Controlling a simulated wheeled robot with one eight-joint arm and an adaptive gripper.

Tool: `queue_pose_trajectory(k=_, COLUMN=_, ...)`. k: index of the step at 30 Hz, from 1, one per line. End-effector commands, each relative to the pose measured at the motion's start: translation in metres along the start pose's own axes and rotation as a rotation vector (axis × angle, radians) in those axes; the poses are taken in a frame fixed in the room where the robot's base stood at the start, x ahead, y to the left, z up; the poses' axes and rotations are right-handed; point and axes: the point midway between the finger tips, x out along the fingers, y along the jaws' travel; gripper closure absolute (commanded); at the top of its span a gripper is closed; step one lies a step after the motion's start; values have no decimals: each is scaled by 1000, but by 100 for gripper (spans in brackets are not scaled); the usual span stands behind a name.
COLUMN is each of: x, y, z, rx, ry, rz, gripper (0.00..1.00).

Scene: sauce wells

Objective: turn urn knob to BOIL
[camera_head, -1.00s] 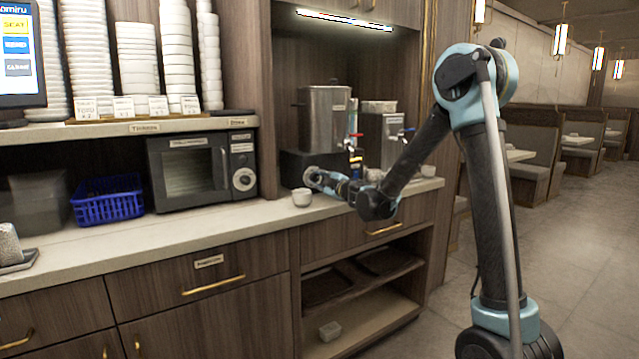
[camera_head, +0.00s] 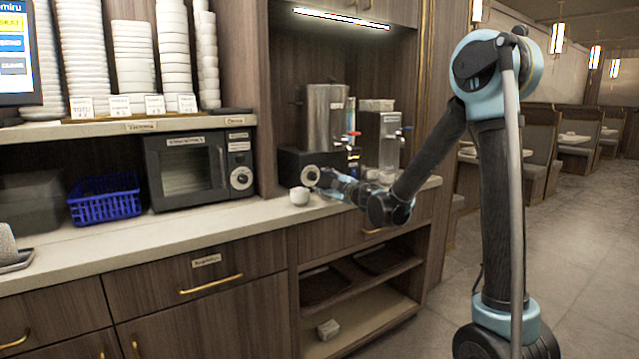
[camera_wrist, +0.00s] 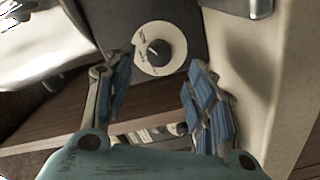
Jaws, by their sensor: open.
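The metal urn (camera_head: 325,115) stands on a dark base (camera_head: 292,166) at the back of the counter. The urn knob, a black knob on a round white dial (camera_head: 311,174), is on the front of that base. In the wrist view the dial (camera_wrist: 160,63) faces me, with small lettering too blurred to read. My gripper (camera_wrist: 163,68) is open, with its blue-padded fingers either side of the dial's lower part in that view and nothing between them. In the head view my gripper (camera_head: 335,184) is just right of the dial. Contact with the knob is not visible.
A white cup (camera_head: 299,196) stands on the counter just below the dial. A second dispenser (camera_head: 380,138) with a blue-handled tap stands right of the urn. The microwave (camera_head: 187,168) and blue basket (camera_head: 104,200) are to the left. Bare counter lies in front of the microwave.

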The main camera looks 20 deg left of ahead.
Motion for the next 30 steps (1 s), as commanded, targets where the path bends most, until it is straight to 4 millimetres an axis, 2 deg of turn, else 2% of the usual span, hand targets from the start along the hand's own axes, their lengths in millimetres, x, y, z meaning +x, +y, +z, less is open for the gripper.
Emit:
queue_pose_trajectory(k=3, x=-23, y=0, z=1, rx=0, ry=-2, rz=1, gripper=50)
queue_pose_trajectory(k=9, x=-48, y=0, z=1, rx=0, ry=-1, rz=0, gripper=50)
queue_pose_trajectory(k=15, x=-58, y=0, z=1, rx=0, ry=-1, rz=0, gripper=50)
queue_pose_trajectory(k=25, x=-58, y=1, z=2, rx=2, ry=-4, rz=2, gripper=50)
queue_pose_trajectory(k=28, x=-65, y=12, z=10, rx=17, ry=-33, rz=27, gripper=50)
queue_pose_trajectory(k=30, x=-76, y=28, z=21, rx=41, ry=-77, rz=62, gripper=50)
